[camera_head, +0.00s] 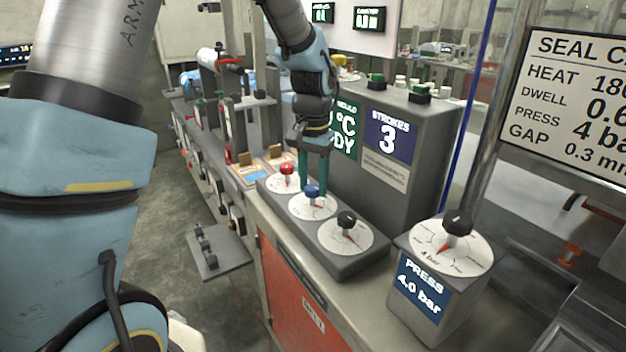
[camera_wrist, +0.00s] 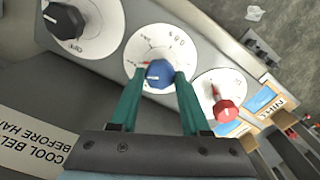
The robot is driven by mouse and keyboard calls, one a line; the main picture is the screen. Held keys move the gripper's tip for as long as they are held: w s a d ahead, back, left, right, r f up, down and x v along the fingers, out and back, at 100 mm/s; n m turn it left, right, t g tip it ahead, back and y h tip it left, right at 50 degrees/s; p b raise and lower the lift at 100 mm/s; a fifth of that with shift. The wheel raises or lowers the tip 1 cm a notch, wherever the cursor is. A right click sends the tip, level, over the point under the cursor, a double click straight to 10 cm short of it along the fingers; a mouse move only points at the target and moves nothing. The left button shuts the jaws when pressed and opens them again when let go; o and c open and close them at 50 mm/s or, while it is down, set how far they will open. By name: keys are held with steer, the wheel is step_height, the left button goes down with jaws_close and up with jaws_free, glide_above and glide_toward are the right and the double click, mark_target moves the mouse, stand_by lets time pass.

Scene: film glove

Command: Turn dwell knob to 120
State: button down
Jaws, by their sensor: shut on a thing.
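A blue knob (camera_head: 312,191) sits on the middle white dial (camera_head: 299,206) of a row of three on a grey panel. My gripper (camera_head: 312,186) reaches down from above, with one green finger on each side of this knob. In the wrist view the fingers are closed against the sides of the blue knob (camera_wrist: 159,74). A red pointer shows at the knob's left side there. The marks on the dial (camera_wrist: 136,52) are too small to read, and no dwell label is readable beside it. The fingers partly cover the dial.
A red knob (camera_head: 287,170) and a black knob (camera_head: 346,220) stand close on either side. A separate PRESS box (camera_head: 432,285) with a black knob is at the right. A grey display housing (camera_head: 410,150) rises behind the panel. A sign (camera_head: 575,95) listing dwell hangs at the right.

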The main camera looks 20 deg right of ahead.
mark_target(313, 187)
steer(key=m+p, duration=0.1)
steer(key=m, duration=0.4)
steer(key=shift+r+m+p, duration=0.1)
steer(key=shift+m+p, duration=0.2)
steer(key=shift+p, duration=0.05)
steer(key=m+p, duration=0.2)
steer(key=m, duration=0.3)
steer(key=shift+m, duration=0.3)
steer(key=shift+c, duration=1.9)
jaws_free()
steer(key=shift+s, duration=0.1)
step_height(313, 187, up, 11)
steer(key=b, duration=0.1)
steer(key=shift+f+b, duration=0.2)
steer(key=shift+b, duration=0.15)
